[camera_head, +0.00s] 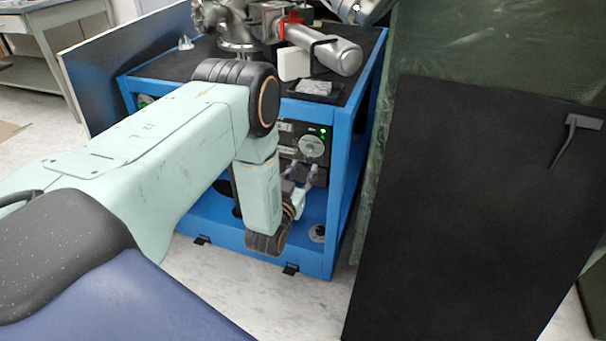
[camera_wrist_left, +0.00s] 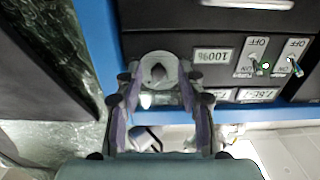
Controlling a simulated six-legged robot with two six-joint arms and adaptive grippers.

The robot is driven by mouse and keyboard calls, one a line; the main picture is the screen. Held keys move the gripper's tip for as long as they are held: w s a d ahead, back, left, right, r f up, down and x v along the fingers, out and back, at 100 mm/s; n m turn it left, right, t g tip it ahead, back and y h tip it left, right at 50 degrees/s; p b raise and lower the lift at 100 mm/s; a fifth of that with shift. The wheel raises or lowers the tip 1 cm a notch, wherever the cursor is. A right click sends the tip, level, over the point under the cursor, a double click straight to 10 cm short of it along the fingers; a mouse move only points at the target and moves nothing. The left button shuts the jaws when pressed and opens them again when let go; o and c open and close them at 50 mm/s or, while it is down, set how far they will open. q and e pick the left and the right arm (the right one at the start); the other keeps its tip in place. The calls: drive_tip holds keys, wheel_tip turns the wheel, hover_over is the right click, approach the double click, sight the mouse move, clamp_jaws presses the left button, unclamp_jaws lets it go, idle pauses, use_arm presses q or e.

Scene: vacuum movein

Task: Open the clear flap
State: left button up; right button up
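No clear flap can be told for certain. A round pale dial-like piece (camera_head: 311,146) sits on the black control panel (camera_head: 288,140) in the blue cart. In the left wrist view, a grey rounded piece with a dark opening (camera_wrist_left: 158,70) shows between the fingertips; I cannot tell whether it is the flap, or whether they touch it. My left gripper (camera_head: 302,178) is low in front of the panel, partly hidden by my wrist. In the left wrist view my left gripper (camera_wrist_left: 160,88) has its purple-padded fingers apart. My right gripper is out of view.
The blue cart (camera_head: 340,215) carries metal machinery (camera_head: 330,55) on top. A dark green wrinkled sheet (camera_head: 490,40) and a large black panel (camera_head: 460,200) stand close on the right. Clear floor lies in front.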

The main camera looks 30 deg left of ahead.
use_arm(q)
drive_tip(key=shift+w+r, duration=0.15)
drive_tip(key=shift+w, duration=0.1)
clamp_jaws()
idle(0.7)
